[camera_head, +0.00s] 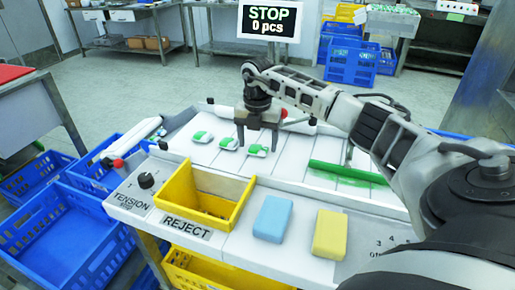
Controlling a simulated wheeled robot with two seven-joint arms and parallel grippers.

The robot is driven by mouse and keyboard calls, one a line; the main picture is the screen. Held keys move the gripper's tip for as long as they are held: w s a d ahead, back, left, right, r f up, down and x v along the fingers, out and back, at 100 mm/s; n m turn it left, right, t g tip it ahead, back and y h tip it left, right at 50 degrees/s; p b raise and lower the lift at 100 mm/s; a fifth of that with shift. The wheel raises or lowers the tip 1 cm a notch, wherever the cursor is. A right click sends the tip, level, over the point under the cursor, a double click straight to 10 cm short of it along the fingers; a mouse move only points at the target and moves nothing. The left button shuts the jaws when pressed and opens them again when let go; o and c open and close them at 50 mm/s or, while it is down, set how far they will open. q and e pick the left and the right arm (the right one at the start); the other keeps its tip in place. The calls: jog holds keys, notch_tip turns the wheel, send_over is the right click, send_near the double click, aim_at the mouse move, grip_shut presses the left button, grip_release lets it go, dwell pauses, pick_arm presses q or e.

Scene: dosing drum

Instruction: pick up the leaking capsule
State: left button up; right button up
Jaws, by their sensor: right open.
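Three white-and-green capsules lie in a row on the white machine top: a left one (202,136), a middle one (228,143) and a right one (257,151). I cannot tell from this view which one is leaking. My right gripper (257,142) points down over the row with its fingers apart. It is empty, and its fingertips are just behind and above the right capsule. Whether they touch it is unclear. My left gripper is not in view.
A yellow bin (183,192) labelled REJECT is set into the front of the machine. A blue block (272,218) and a yellow block (330,234) lie to its right. A green bar (345,173) lies right of the capsules. A sign (269,20) reads "STOP 0 pcs".

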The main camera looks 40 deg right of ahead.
jog(key=shift+f, duration=0.45)
jog(key=c, duration=1.1)
jog(key=shift+o, duration=0.2)
jog(key=shift+r, duration=0.2)
